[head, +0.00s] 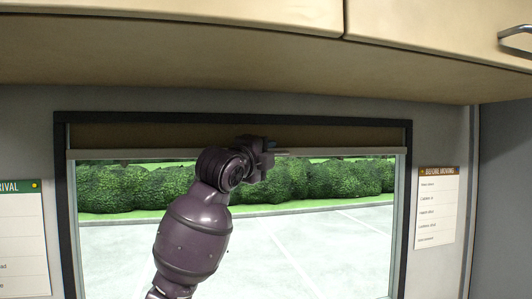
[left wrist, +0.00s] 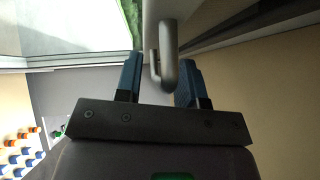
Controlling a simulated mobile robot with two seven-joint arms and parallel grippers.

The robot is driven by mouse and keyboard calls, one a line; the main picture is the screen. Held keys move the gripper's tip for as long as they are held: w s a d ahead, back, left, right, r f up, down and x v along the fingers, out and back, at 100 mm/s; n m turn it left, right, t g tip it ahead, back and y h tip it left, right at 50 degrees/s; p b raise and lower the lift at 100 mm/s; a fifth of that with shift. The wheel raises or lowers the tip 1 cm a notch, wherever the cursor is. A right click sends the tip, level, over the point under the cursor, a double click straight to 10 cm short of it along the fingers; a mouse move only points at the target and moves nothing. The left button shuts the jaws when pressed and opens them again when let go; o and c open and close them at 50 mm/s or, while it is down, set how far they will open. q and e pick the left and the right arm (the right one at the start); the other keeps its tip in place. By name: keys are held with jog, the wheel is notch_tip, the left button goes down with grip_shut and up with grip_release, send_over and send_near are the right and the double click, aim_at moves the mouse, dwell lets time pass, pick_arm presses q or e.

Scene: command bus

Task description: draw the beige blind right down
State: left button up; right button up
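The beige blind (head: 340,137) is a short brownish strip across the top of the window, mostly rolled up. Its pale bottom rail (head: 345,152) runs level along the lower edge. My left gripper (head: 268,153) is at the rail, near the middle of the window, and hides part of it. In the left wrist view, my left gripper (left wrist: 160,80) has its two blue fingers apart. A grey rounded pull handle (left wrist: 168,60) lies between them, closer to the right finger. A gap shows on its left side; contact on the right cannot be told. My right gripper is out of view.
A dark window frame (head: 62,200) surrounds the glass, with hedges and paving outside. Wooden overhead cupboards (head: 200,50) jut out above the window. Notices hang on the wall at left (head: 22,240) and right (head: 436,205). The space before the lower window is otherwise clear.

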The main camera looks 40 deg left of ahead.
pick_arm(q)
jog(key=shift+c, duration=0.2)
grip_shut()
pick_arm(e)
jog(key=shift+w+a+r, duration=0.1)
